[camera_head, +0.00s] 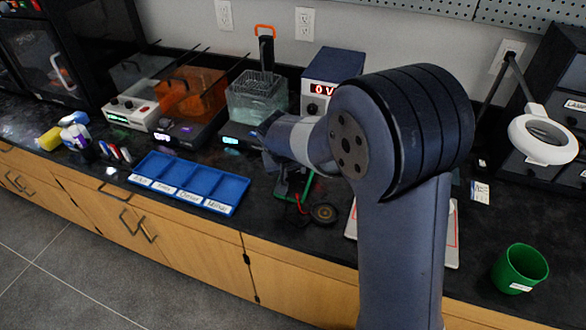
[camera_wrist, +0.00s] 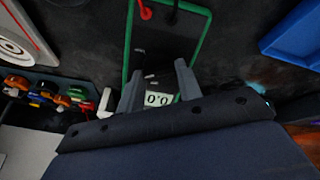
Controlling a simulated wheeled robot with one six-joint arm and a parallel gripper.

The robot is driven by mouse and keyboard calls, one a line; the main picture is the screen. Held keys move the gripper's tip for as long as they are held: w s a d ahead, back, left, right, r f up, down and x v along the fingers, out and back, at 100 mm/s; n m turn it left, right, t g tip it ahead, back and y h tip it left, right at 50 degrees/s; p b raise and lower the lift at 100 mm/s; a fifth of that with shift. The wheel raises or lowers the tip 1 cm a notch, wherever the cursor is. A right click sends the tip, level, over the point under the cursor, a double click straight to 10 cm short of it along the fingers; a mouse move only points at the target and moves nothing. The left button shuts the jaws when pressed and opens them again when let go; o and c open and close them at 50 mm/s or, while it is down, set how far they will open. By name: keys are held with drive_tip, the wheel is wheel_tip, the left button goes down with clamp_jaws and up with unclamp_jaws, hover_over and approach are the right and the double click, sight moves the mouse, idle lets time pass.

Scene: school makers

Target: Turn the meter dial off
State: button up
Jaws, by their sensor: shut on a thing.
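The meter (camera_wrist: 201,45) lies on the dark bench, with a green border, a dark face and a lit display (camera_wrist: 158,99) that appears to read 0.0. Red and black leads are plugged in at its top end in the wrist view. My gripper (camera_wrist: 159,80) is over the meter, one finger on each side of its middle, shut on the meter dial. The dial is mostly hidden between the fingers, so I cannot tell its setting. In the head view, my arm covers most of the meter, and only its green edge (camera_head: 308,187) and part of its body show.
A blue compartment tray (camera_head: 236,187) lies left of the meter, and a small round dark object (camera_head: 324,213) lies just in front. A power supply reading 0 V (camera_head: 338,65) and a clear bath (camera_head: 258,97) stand behind. A green cup (camera_head: 520,268) stands at right.

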drive_tip(key=c, duration=0.4)
drive_tip(key=shift+n, duration=0.4)
drive_tip(key=n+p, duration=0.2)
drive_tip(key=n, duration=0.3)
drive_tip(key=shift+a+n, duration=0.1)
drive_tip(key=shift+n, duration=0.2)
drive_tip(key=n+p, duration=0.3)
drive_tip(key=n, duration=0.2)
drive_tip(key=shift+s+a+n, duration=0.1)
drive_tip(key=shift+n, duration=0.2)
drive_tip(key=shift+f, duration=0.1)
drive_tip(key=o, duration=1)
